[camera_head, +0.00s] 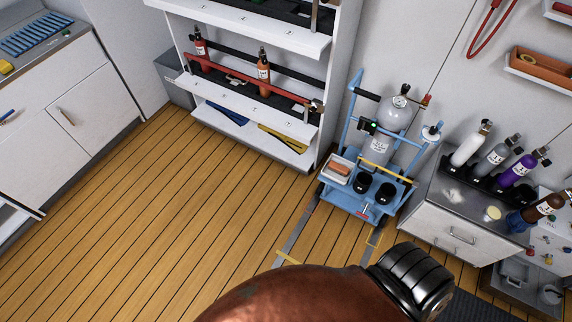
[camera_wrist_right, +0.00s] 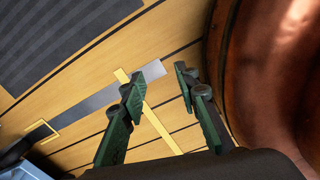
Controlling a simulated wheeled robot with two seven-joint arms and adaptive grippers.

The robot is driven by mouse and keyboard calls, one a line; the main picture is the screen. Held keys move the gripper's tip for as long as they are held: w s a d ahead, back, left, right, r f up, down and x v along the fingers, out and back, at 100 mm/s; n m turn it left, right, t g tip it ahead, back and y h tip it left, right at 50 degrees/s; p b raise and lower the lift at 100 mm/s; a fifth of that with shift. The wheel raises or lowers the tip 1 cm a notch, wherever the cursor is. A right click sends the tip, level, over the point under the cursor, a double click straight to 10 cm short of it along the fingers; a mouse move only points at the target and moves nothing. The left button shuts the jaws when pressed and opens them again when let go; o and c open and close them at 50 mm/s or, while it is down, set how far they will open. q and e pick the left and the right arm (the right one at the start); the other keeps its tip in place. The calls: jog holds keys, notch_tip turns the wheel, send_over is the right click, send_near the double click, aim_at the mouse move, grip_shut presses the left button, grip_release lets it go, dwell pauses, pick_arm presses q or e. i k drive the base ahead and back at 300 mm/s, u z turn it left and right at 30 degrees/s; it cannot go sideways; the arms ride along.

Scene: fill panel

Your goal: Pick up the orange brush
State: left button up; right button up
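I cannot make out a clear brush. A small orange block-like thing (camera_head: 341,168) lies in a white tray (camera_head: 337,178) on the blue cart (camera_head: 372,213); it is too small to tell whether it is the brush. Another orange item (camera_head: 543,66) sits in a wall tray at the upper right. My right gripper (camera_wrist_right: 158,78) shows only in the right wrist view. Its green fingers are apart with nothing between them but the floor behind. My left gripper is not in view.
The cart carries a grey gas cylinder (camera_head: 398,108) and black cups. Several bottles stand on the right counter (camera_head: 462,205). White shelves (camera_head: 250,109) stand at the back. A large copper-coloured rounded body, possibly mine, blocks the bottom.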

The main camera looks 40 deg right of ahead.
aim_at(342, 170)
jog(key=u, duration=0.4)
jog(key=i, duration=1.5)
jog(key=z, duration=2.15)
